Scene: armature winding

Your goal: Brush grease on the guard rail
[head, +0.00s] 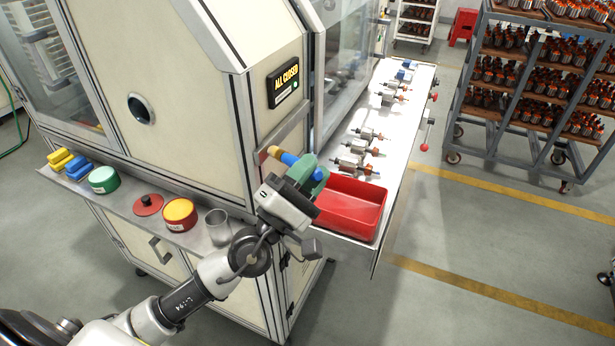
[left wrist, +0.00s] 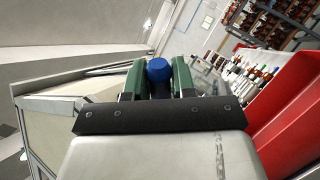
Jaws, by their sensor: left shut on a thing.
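In the left wrist view, the brush's round blue end (left wrist: 158,70) shows between the green fingers (left wrist: 159,80). The brush's tan end overlaps the lower left part of a grey rail (head: 290,132) on the cream machine panel, which looks like the guard rail. I cannot tell whether they touch. An open red can (head: 180,214) with yellow-orange contents, likely grease, stands on the ledge. My right gripper is out of view.
The ledge (head: 128,197) also holds a red lid (head: 148,204), a green can (head: 103,179), yellow and blue blocks and a grey cup (head: 218,226). A red bin (head: 351,206) and several armatures lie on the metal shelf right of my gripper. A loaded rack (head: 487,128) stands farther right.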

